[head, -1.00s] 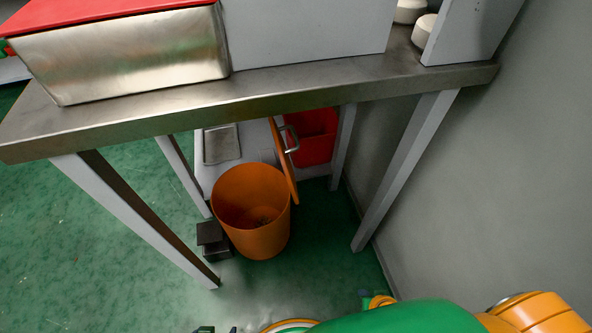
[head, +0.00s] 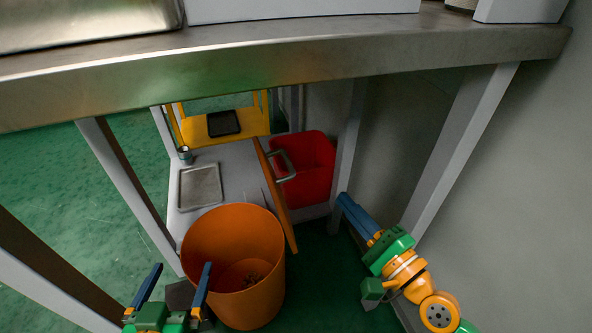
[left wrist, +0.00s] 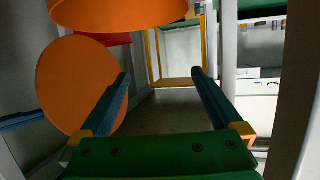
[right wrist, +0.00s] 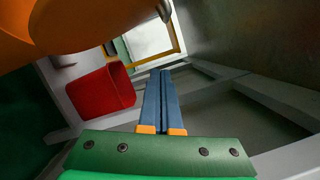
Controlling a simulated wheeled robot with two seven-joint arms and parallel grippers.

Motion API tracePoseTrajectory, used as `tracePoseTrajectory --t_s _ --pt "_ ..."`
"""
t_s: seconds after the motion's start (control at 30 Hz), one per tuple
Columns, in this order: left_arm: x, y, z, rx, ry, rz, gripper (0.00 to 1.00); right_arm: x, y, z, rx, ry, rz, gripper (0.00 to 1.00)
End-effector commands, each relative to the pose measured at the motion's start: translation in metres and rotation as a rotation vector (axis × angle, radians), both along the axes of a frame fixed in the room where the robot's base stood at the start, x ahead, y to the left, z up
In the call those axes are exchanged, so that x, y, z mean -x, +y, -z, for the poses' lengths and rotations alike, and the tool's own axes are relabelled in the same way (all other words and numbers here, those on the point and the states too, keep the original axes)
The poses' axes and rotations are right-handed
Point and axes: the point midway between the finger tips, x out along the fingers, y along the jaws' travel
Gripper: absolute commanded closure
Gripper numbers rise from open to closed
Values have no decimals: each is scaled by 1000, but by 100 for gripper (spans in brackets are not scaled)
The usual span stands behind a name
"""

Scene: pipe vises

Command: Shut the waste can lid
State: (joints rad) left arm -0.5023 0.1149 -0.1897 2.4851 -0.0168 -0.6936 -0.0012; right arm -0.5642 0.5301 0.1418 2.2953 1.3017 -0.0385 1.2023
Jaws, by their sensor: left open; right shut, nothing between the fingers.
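The orange waste can (head: 262,300) stands on the floor under the metal table, open at the top with some debris inside. Its orange lid (head: 276,195) stands up on edge at the can's right side, with a grey handle (head: 284,165) on its right face. My left gripper (head: 183,266) is open and empty at the can's left front, one finger overlapping the rim in the head view; contact is unclear. My right gripper (head: 342,198) is shut and empty, right of the lid and apart from it. The lid also shows in the right wrist view (right wrist: 90,25).
The metal table edge (head: 300,85) crosses above, with table legs (head: 465,155) on both sides. A red bin (head: 305,170) stands behind the lid. A grey surface with a metal tray (head: 200,186) lies behind the can. The grey wall (head: 530,200) bounds the right.

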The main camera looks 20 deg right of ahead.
Motion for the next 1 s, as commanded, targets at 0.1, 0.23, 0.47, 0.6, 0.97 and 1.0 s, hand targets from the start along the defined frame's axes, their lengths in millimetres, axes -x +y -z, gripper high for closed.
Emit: tracePoseTrajectory --t_s 0.1,0.23,0.47,0.6,0.97,1.0 --pt "6 3 10 -15 76 -5 0 -5 1 -4 -3 -3 2 100" --pt "19 9 34 -41 214 -15 0 -13 3 -5 -1 -2 4 100" --pt "52 20 71 -88 461 -32 0 -31 8 -7 0 -2 3 100" --pt "76 27 89 -115 608 -40 0 -45 12 -8 1 -2 3 100" --pt "126 40 115 -160 879 -55 0 -95 36 -17 -1 1 1 100" --pt "132 42 119 -165 915 -56 0 -95 40 -19 0 0 1 100"
